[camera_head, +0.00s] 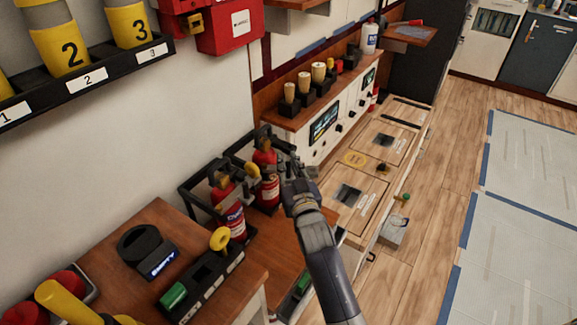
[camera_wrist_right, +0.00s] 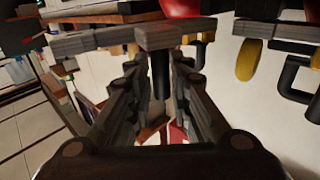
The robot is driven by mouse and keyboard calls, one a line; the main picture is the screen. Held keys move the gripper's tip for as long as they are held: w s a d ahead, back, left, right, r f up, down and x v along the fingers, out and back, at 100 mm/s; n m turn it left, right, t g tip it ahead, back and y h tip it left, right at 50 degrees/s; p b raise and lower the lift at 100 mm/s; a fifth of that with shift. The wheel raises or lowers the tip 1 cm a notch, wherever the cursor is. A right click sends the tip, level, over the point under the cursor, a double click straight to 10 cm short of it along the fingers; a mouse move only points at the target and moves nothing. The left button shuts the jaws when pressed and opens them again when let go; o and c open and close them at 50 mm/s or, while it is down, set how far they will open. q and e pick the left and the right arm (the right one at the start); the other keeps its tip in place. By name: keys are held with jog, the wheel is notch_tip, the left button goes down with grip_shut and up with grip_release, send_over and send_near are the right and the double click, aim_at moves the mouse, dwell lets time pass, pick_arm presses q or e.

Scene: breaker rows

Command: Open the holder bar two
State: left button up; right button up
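Two red fire extinguishers stand in black frame holders by the wall in the head view, a nearer one (camera_head: 230,209) and a farther one (camera_head: 268,188). The holder frame (camera_head: 198,187) shows around the nearer one. My right gripper (camera_head: 287,173) is at the farther extinguisher, on its right side. In the right wrist view, its two fingers (camera_wrist_right: 160,72) are apart. A grey bar (camera_wrist_right: 175,36) crosses just beyond the fingertips, and a dark rod lies in the gap. I cannot tell whether the fingers touch the bar. No number shows on the holders. My left gripper is not in view.
A wooden table (camera_head: 130,222) with a black holder marked EMPTY (camera_head: 147,250) is at lower left. A numbered rack (camera_head: 88,79) holds yellow cylinders on the wall. A wooden-topped cabinet with knobs (camera_head: 335,118) stands beyond the gripper. Open floor (camera_head: 420,240) lies right.

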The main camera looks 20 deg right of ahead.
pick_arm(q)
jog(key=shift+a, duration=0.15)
pick_arm(e)
jog(key=shift+o, duration=0.2)
jog(key=shift+s+f, duration=0.15)
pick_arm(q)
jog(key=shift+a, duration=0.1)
pick_arm(e)
jog(key=s, duration=0.7)
jog(key=shift+a, duration=0.2)
jog(key=shift+s, duration=0.1)
